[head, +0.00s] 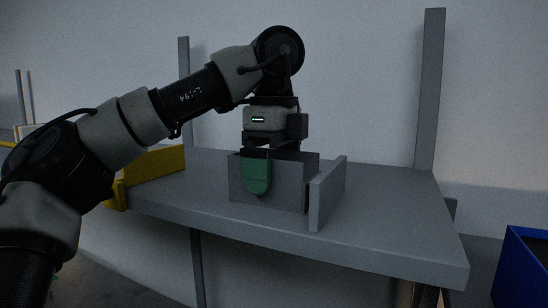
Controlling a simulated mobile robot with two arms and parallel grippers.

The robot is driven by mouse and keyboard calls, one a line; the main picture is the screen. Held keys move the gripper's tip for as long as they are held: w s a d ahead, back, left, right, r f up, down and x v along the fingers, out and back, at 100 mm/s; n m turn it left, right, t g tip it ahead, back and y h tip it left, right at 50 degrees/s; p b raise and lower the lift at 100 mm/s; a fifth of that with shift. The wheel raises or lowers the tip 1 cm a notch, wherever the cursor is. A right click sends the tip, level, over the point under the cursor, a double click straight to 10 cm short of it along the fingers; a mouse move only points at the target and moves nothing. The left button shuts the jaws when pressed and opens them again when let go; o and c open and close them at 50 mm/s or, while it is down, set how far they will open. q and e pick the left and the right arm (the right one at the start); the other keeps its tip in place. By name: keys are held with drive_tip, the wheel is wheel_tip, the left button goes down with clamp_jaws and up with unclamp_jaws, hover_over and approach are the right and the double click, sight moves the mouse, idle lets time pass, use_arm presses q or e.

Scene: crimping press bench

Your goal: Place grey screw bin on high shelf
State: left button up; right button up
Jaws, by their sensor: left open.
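The grey screw bin (289,183) stands on the grey shelf (395,220), near the middle of its front half. My left gripper (257,172) comes down onto the bin from above. One green fingertip hangs outside the bin's near wall. The other finger is hidden behind the gripper body or in the bin, so the gap between the fingers does not show. The jaws are open, and the bin rests on the shelf surface. I cannot tell whether the green pad touches the wall. My right gripper is not in view.
A yellow bin (155,166) sits at the shelf's left end, partly behind my left arm. Grey upright posts (430,90) rise at the shelf's back. A blue bin (523,265) is at the lower right. The shelf's right part is clear.

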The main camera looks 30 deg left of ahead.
use_arm(q)
wheel_tip(320, 180, up, 7)
drive_tip(key=shift+s+d, duration=0.1)
drive_tip(key=shift+d, duration=0.05)
drive_tip(key=shift+r, duration=0.35)
idle(0.3)
